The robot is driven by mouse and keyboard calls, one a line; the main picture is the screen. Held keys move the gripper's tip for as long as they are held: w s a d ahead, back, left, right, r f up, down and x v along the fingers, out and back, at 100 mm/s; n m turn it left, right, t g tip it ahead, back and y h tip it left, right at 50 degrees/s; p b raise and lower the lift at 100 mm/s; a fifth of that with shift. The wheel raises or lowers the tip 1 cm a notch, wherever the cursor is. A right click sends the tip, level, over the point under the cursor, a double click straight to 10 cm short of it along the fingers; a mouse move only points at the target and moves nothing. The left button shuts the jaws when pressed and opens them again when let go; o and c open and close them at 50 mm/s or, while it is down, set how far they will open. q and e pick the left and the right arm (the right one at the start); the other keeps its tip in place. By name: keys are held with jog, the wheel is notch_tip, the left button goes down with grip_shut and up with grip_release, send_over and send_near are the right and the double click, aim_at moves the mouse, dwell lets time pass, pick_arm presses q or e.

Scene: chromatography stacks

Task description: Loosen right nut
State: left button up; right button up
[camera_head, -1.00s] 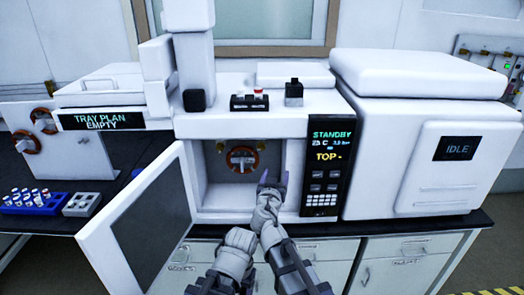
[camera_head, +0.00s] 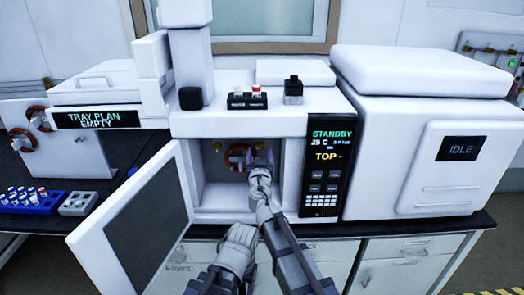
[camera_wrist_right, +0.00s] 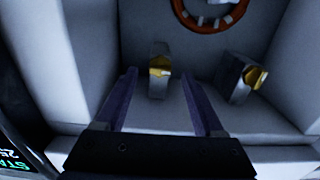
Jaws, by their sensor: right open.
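The right nut is a small brass-coloured piece (camera_wrist_right: 160,66) on a grey fitting inside the open oven. The panel side of the oven is at the left in the right wrist view. My right gripper (camera_head: 262,158) reaches into the oven; in the right wrist view its open purple fingers (camera_wrist_right: 161,80) appear on either side of this nut, with no clear contact. The other brass nut (camera_wrist_right: 253,77) is outside the fingers; it shows at the left in the head view (camera_head: 218,146). My left gripper (camera_head: 238,248) is low in front of the oven, its fingertips hidden.
A copper-red coil (camera_head: 237,157) hangs at the oven's back, near my right gripper. The open door (camera_head: 95,240) stands to the left. The oven's side walls and control panel (camera_head: 325,170) bound the space on the right. Vials in a blue rack (camera_head: 30,207) are far left.

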jog(key=shift+w, duration=0.9)
grip_shut()
